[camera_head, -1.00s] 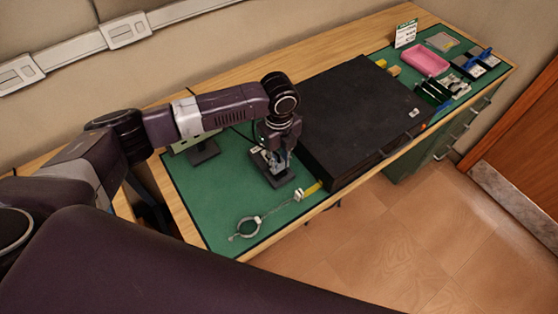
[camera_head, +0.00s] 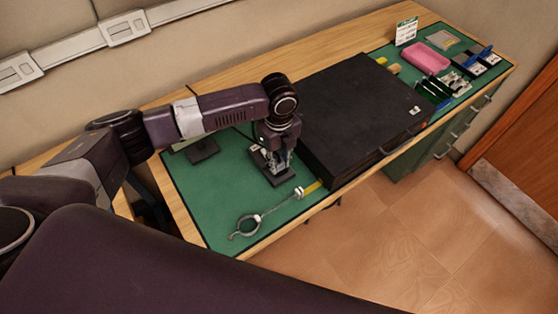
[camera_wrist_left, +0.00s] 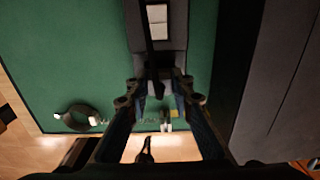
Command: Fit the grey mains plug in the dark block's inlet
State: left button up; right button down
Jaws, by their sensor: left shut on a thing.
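My left gripper (camera_head: 281,160) points down over the dark block (camera_head: 279,180) on the green mat, left of the large black case. In the left wrist view, the block (camera_wrist_left: 178,58) lies beyond the fingertips (camera_wrist_left: 156,95) with a pale panel on top. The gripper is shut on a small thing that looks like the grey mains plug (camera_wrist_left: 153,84). A dark cord (camera_wrist_left: 148,35) runs from it over the block. Fingers and shadow hide most of the plug and the inlet, so I cannot tell whether they touch. My right gripper is not in view.
The large black case (camera_head: 355,110) stands close to the right of the gripper. A ring-ended tool (camera_head: 248,226) lies near the mat's front edge. A small dark stand (camera_head: 203,150) is behind left.

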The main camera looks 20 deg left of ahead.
pick_arm(q)
jog(key=shift+s+f, duration=0.1)
jog(key=shift+f, duration=0.3)
jog(key=o, duration=0.9)
jog(key=shift+f, duration=0.1)
jog(key=shift+o, duration=0.2)
jog(key=o, duration=0.3)
jog(key=shift+o, duration=0.2)
jog(key=shift+r+p, duration=0.6)
jog(key=shift+r, duration=0.1)
dwell(0.5)
